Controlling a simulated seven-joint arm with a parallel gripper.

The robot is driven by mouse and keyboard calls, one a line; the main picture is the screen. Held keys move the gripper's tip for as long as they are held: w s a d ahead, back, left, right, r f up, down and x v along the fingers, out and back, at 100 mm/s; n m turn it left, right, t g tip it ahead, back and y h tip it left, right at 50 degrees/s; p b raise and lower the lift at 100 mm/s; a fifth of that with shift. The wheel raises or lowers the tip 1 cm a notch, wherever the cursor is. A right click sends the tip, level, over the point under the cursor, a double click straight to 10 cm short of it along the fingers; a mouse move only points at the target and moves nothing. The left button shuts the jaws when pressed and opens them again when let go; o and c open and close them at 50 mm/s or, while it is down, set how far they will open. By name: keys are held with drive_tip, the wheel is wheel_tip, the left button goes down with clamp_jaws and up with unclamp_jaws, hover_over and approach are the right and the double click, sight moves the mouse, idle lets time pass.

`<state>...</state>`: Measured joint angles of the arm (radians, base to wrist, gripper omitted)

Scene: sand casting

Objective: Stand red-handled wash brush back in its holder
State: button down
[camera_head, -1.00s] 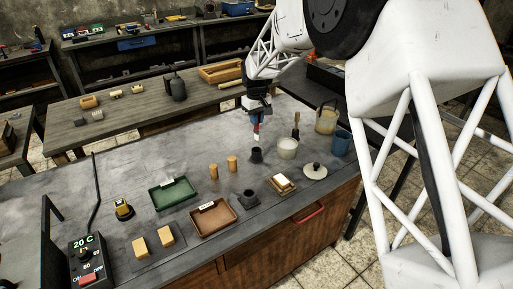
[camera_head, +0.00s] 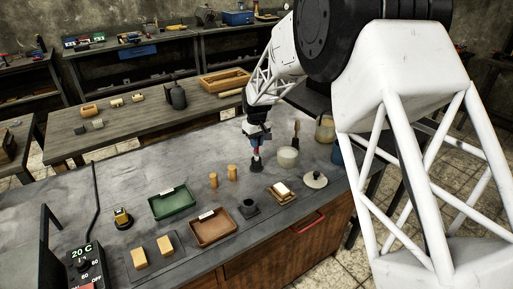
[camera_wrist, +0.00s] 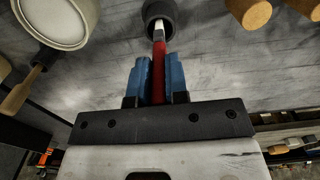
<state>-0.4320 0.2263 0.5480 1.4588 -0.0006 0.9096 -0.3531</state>
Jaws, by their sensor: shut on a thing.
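The red-handled wash brush (camera_wrist: 159,58) is upright in my gripper (camera_wrist: 158,68), its red handle clamped between the two blue fingers. Its pale lower part points into the mouth of a small dark round holder (camera_wrist: 146,13) in the wrist view. In the head view my gripper (camera_head: 257,143) is right above the dark holder (camera_head: 256,167) on the grey bench, and the brush (camera_head: 257,151) lines up with it. The brush's lower tip is hidden by the holder, and I cannot tell how deep it sits.
Two wooden cylinders (camera_head: 232,173) stand to the left. A green tray (camera_head: 172,203), a brown tray (camera_head: 212,229) and a lidded dish (camera_head: 314,180) are nearer the front.

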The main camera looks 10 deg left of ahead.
drive_tip(key=shift+f, duration=1.35)
drive_tip(key=shift+f, duration=0.1)
drive_tip(key=c, duration=1.1)
unclamp_jaws()
wheel_tip(320, 180, up, 12)
drive_tip(key=shift+r, duration=0.1)
